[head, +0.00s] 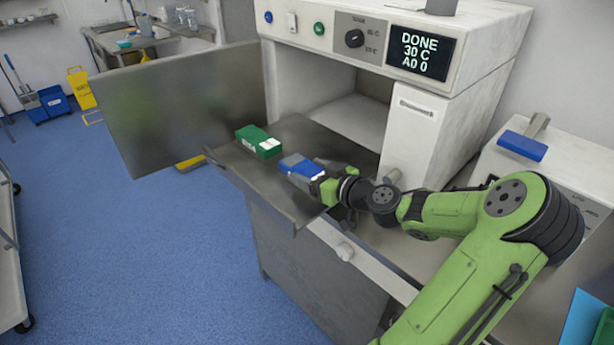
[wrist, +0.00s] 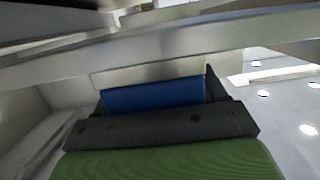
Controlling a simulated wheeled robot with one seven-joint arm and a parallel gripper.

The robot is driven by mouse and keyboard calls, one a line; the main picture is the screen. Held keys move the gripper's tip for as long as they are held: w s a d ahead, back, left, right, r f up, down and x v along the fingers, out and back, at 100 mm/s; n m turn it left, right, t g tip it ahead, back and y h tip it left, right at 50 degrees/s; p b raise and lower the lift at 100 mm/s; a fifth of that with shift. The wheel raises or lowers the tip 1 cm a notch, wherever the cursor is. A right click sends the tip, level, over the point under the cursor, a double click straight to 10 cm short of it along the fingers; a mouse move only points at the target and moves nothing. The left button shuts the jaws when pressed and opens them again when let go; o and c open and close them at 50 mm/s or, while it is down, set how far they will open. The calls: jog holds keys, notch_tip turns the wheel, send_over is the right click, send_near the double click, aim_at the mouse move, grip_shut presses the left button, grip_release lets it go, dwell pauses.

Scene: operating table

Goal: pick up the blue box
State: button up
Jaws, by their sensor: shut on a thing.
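The blue box (head: 300,166) is at the front of the metal shelf, in the jaws of my gripper (head: 318,178). In the wrist view the blue box (wrist: 155,94) shows as a blue strip between the two dark fingers of my gripper (wrist: 158,98). My gripper is shut on it. I cannot tell whether the box touches the shelf or is slightly above it.
A green box (head: 259,142) stands left of the blue box on the pulled-out shelf (head: 255,180). An open metal door (head: 180,110) is at the left. The white machine (head: 340,40) rises behind, its display reading DONE. Another blue item (head: 521,146) lies at the right.

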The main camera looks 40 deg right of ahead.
aim_at(311, 172)
jog(key=shift+c, duration=1.1)
jog(key=shift+r, duration=0.15)
notch_tip(311, 172, up, 18)
jog(key=p, duration=0.6)
